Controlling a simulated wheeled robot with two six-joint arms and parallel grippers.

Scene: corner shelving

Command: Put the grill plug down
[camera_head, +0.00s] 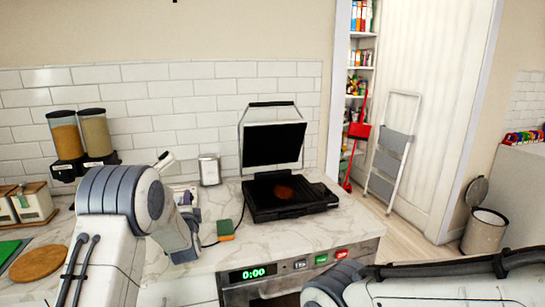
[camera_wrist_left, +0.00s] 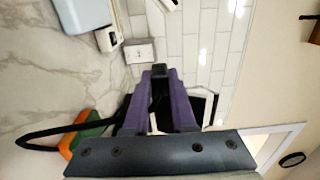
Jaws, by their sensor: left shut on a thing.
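My left gripper (camera_wrist_left: 160,76) has purple fingers and is shut on the black grill plug (camera_wrist_left: 158,84) in the left wrist view. A black cord (camera_wrist_left: 48,134) runs from the left toward the fingers, which hide part of it. In the head view the left arm's wrist (camera_head: 186,232) is over the counter, left of the grill; the fingertips and plug are hidden there. The black grill (camera_head: 290,208) stands open on the counter, with a round brown patch on its lower plate. My right arm shows at bottom right, its gripper out of view.
A green and orange sponge (camera_head: 225,231) lies on the marble counter (camera_head: 255,250), left of the grill's front. A silver box (camera_head: 209,170) stands by the tiled wall. Two grain dispensers (camera_head: 82,140) stand at left. Bare counter lies in front of the grill.

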